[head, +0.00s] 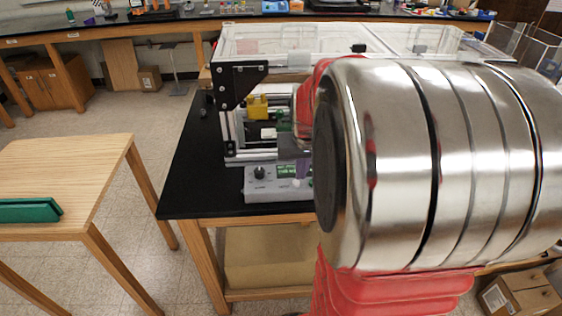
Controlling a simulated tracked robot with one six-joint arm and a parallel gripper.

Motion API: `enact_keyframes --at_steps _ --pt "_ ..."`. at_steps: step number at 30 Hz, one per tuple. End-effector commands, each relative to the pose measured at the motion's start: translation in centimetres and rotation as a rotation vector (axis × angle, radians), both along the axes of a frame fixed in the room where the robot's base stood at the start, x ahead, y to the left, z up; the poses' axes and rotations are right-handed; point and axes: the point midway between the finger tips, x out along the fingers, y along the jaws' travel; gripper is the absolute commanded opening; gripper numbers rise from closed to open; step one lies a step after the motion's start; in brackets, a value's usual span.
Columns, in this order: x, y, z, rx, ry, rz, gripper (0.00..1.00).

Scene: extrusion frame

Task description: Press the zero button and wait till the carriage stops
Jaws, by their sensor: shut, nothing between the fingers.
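A pale control box (270,190) sits at the front of the black bench, with a dark knob (259,172) and a small green display (287,171). I cannot tell whether the tip touches a button, and the zero button cannot be made out. Behind the box stands the extrusion frame (232,140) with clear panels. A yellow block (257,106) inside may belong to the carriage. My arm hides the right side of the frame and box.
A wooden table (75,160) with a green case (28,211) stands at the left, across a floor gap. Cardboard boxes (520,295) lie at the lower right. A long cluttered bench runs along the back.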

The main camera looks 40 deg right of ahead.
Motion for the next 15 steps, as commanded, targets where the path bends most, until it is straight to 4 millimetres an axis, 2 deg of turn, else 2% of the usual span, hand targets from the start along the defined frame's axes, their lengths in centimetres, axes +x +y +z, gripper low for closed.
enact_keyframes --at_steps 5,15 --pt "-0.04 0.03 -1.25 0.001 0.001 0.0 0.0" --pt "-0.02 0.02 -1.38 0.0 0.0 0.0 0.0"
